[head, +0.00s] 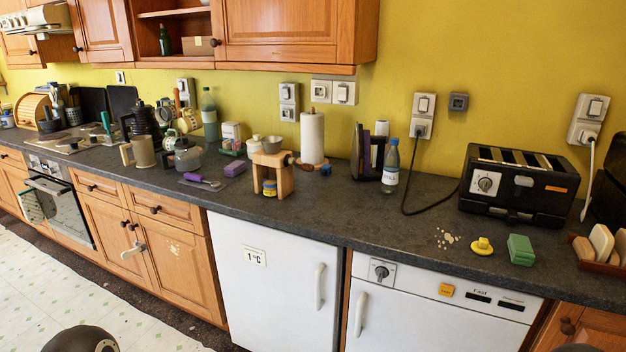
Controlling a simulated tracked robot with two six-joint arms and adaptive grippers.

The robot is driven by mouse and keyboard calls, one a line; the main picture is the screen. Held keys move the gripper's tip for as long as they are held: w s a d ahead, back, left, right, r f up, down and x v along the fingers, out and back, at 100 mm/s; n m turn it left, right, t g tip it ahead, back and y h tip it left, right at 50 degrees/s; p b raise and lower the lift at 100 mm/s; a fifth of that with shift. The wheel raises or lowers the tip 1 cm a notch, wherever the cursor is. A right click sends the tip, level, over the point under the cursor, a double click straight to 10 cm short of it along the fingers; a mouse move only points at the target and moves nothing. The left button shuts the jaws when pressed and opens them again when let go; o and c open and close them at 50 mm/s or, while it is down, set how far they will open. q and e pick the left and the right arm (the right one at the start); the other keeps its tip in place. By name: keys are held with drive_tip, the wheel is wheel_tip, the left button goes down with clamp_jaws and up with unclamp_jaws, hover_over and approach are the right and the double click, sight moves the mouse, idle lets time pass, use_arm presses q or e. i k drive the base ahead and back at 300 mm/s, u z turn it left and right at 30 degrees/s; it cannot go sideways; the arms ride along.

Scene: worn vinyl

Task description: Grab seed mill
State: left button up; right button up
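What looks like the seed mill (285,181) stands upright on the dark worktop, near the middle of the view. Neither of my grippers shows in the head view. Only dark rounded parts, probably of my arms, show at the bottom edge.
A paper towel roll (312,136) stands close behind the mill. The worktop (325,213) in front is clear.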

sight(270, 158)
drive_tip(key=z, duration=0.7)
drive_tip(key=i, duration=1.2)
drive_tip(key=u, duration=2)
drive_tip(key=k, duration=0.55)
drive_tip(key=u, duration=0.15)
drive_tip(key=i, duration=0.6)
drive_tip(key=z, duration=0.1)
